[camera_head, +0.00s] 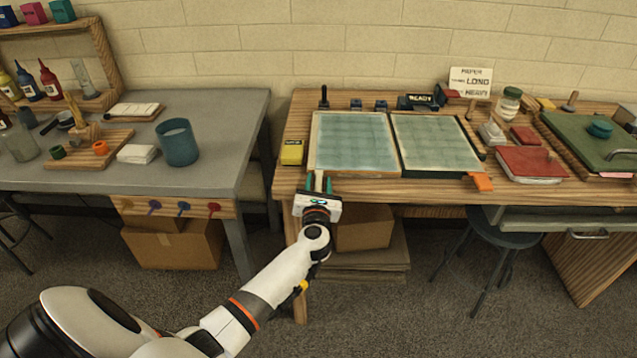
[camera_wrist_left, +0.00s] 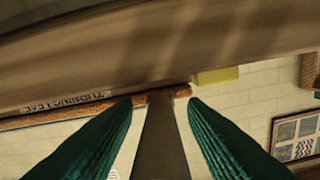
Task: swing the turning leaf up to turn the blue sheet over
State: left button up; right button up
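Two framed flat panels lie side by side on the wooden bench. The left panel (camera_head: 353,143) shows a pale blue gridded surface; the right panel (camera_head: 437,144) is paler and greener. I cannot tell a separate blue sheet from the panels. My left gripper (camera_head: 318,182) is at the bench's front edge, by the left panel's near left corner. In the left wrist view its teal fingers (camera_wrist_left: 160,103) stand apart on either side of a brown bar (camera_wrist_left: 163,145), with gaps showing. Lettering reading "TURNING LEAF" runs along a wooden edge (camera_wrist_left: 65,106) beyond them. My right gripper is out of view.
A yellow box (camera_head: 292,152) stands left of the left panel. An orange tab (camera_head: 481,181) juts from the front edge by the right panel. A red pad (camera_head: 530,163) lies to the right.

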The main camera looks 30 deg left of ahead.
pick_arm(q)
jog(key=shift+w+a, duration=0.1)
jog(key=shift+w, duration=0.1)
jog(key=shift+c, duration=0.5)
grip_shut()
jog(key=shift+r, duration=0.1)
